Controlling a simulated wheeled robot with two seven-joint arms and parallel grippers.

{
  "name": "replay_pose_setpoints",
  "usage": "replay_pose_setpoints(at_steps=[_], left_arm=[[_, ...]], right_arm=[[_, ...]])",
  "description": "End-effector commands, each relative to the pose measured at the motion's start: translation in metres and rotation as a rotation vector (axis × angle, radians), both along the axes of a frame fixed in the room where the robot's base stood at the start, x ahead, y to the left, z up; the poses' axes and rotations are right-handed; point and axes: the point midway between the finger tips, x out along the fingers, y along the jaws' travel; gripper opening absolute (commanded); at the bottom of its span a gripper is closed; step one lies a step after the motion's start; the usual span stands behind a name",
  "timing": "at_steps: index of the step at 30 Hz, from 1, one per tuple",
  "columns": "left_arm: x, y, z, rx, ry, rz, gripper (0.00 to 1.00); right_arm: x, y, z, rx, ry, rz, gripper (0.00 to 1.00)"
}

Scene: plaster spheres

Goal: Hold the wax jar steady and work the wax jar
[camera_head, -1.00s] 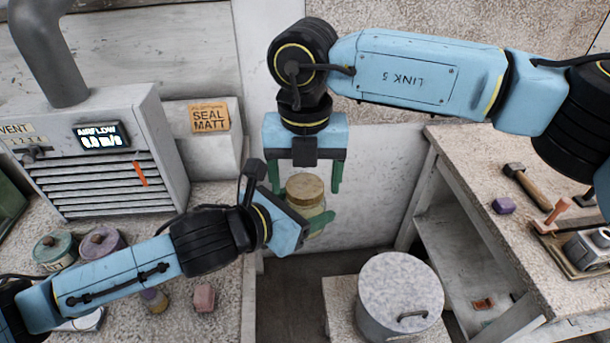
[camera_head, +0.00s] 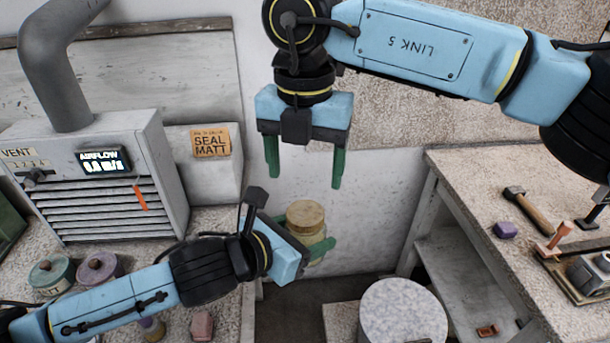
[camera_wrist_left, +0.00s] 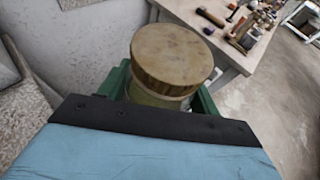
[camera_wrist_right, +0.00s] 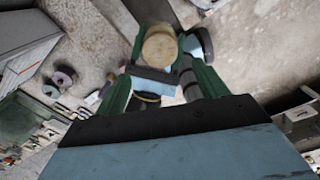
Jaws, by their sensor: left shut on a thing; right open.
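The wax jar is a pale yellowish jar (camera_head: 312,238) with a round brown lid (camera_head: 305,215) on top. My left gripper (camera_head: 318,250) is shut around the jar's body and holds it upright in the air between the benches. In the left wrist view the lid (camera_wrist_left: 172,55) sits on the jar, with the green fingers on both sides below it. My right gripper (camera_head: 304,168) is open and empty above the jar, fingers pointing down and apart from the lid. In the right wrist view the lid (camera_wrist_right: 159,48) shows beyond the open fingers.
A vent box (camera_head: 95,180) with an airflow display stands on the left bench, with a teal pot (camera_head: 51,273) and a purple pot (camera_head: 97,268) near it. A round drum (camera_head: 403,308) stands below right. The right bench holds a hammer (camera_head: 528,208) and a purple block (camera_head: 505,229).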

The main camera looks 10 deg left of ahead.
Motion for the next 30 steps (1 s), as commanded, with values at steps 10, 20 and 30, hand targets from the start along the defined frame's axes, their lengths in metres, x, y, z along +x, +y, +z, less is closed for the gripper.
replay_pose_setpoints(at_steps=[10, 20, 30], left_arm=[[0.0, 0.0, 0.001, -0.001, -0.003, 0.0, 0.0], [0.0, 0.0, 0.001, -0.001, -0.003, 0.0, 0.0], [0.0, 0.0, 0.001, -0.001, -0.003, 0.0, 0.0]], right_arm=[[-0.001, -0.001, -0.049, -0.002, 0.003, -0.009, 0.72], [0.0, -0.001, -0.076, -0.002, -0.001, -0.008, 0.72], [0.0, -0.001, -0.077, -0.001, -0.001, -0.008, 0.6]])
